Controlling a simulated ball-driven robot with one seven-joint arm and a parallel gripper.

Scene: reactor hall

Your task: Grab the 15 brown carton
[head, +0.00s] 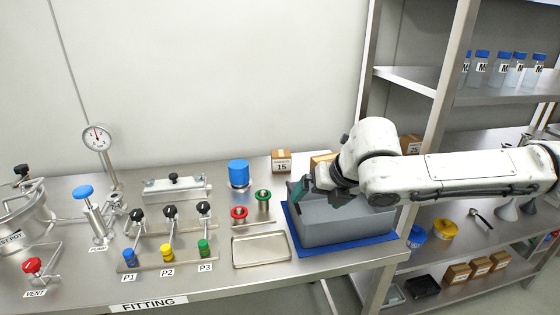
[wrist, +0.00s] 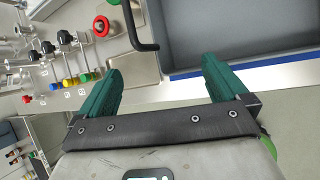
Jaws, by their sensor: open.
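The brown carton labelled 15 (head: 281,162) stands upright at the back of the steel bench, against the wall, behind and left of the grey bin (head: 345,232). My gripper (head: 316,192) is over the left part of that bin, to the right of and nearer than the carton, apart from it. In the wrist view my gripper (wrist: 162,70) has its two green fingers spread wide with nothing between them. The carton does not show in the wrist view.
The bin sits on a blue mat (head: 292,232); its black handle (wrist: 146,46) shows in the wrist view. A blue-capped jar (head: 239,174) and red and green valves stand left of the carton. Another carton (head: 322,160) is partly hidden behind my arm. A shelf upright (head: 449,80) rises at right.

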